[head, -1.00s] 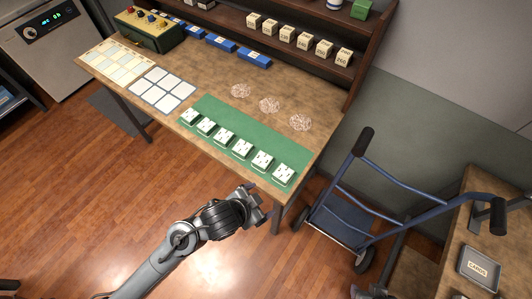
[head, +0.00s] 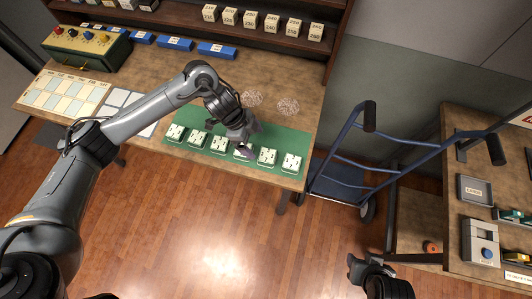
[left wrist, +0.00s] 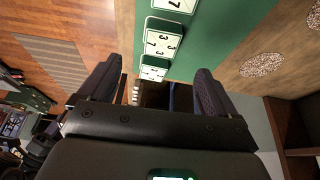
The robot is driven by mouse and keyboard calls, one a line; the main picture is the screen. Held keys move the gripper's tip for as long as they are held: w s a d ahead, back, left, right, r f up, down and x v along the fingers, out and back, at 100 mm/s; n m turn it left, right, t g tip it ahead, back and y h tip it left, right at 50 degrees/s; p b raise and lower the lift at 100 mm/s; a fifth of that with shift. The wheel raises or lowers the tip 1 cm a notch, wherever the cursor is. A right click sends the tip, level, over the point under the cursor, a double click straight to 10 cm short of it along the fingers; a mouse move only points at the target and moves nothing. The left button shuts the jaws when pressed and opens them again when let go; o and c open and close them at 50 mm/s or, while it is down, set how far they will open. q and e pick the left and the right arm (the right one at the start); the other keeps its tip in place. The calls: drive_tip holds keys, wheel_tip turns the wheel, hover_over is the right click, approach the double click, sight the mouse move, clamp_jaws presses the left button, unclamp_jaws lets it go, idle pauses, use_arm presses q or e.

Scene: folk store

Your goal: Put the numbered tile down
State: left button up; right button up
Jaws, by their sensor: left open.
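A row of white numbered tiles (head: 292,163) lies on a green mat (head: 300,141) along the table's front edge. My left gripper (head: 243,142) is over the right half of the row and partly covers a tile there. In the left wrist view the jaws (left wrist: 152,88) are open with nothing clamped between them. Several numbered tiles (left wrist: 161,43) lie on the mat ahead, the nearest (left wrist: 155,67) by the gap between the fingers. How high the fingers are above it I cannot tell. My right gripper (head: 362,267) is low at the bottom of the head view, its jaws unclear.
Two round patterned patches (head: 288,107) lie behind the mat. A card grid (head: 62,92) and a green box with knobs (head: 85,46) are at the left. A shelf with numbered blocks (head: 250,19) runs behind. A blue hand truck (head: 345,175) stands right of the table.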

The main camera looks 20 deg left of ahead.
sight(267, 155)
use_arm(q)
drive_tip(key=x, duration=0.4)
drive_tip(key=shift+d+r, duration=0.1)
drive_tip(key=shift+d, duration=0.05)
drive_tip(key=shift+w+b+x, duration=0.1)
drive_tip(key=shift+b+x, duration=0.05)
drive_tip(key=shift+x, duration=1.4)
drive_tip(key=shift+w+b+x, duration=0.15)
drive_tip(key=shift+x, duration=1.4)
drive_tip(key=c, duration=1.2)
drive_tip(key=shift+c, duration=0.7)
drive_tip(key=shift+r, duration=0.15)
